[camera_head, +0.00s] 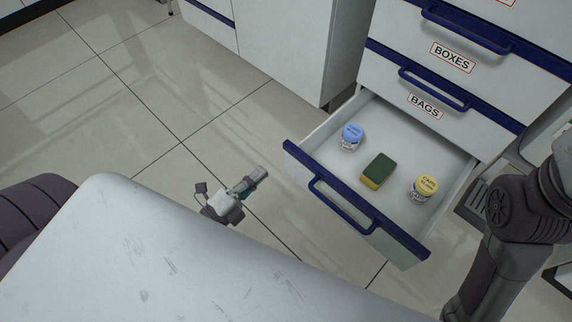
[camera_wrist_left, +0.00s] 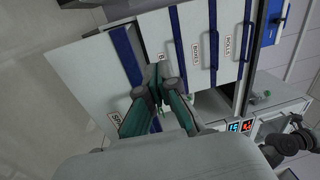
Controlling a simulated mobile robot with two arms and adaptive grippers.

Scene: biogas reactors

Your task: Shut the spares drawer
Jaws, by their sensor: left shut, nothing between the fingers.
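The spares drawer (camera_head: 356,202) is pulled well out at the bottom of a white cabinet. Its front has a blue top edge and a blue bar handle (camera_head: 340,206). Inside lie a blue-lidded jar (camera_head: 351,137), a green and yellow sponge (camera_head: 377,170) and a yellow-lidded jar (camera_head: 423,189). My left gripper (camera_head: 258,175) is shut and empty, to the left of the drawer front and apart from it in the head view. In the left wrist view its fingers (camera_wrist_left: 158,77) cover part of the drawer front (camera_wrist_left: 85,78), whose label shows only "SP". My right gripper is not in view.
Above the open drawer, the bags drawer (camera_head: 400,108) and boxes drawer (camera_head: 425,48) are shut. A white worktop (camera_head: 180,265) fills the lower left of the head view. Tiled floor (camera_head: 200,100) lies clear left of the cabinet. My right arm is at the right edge.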

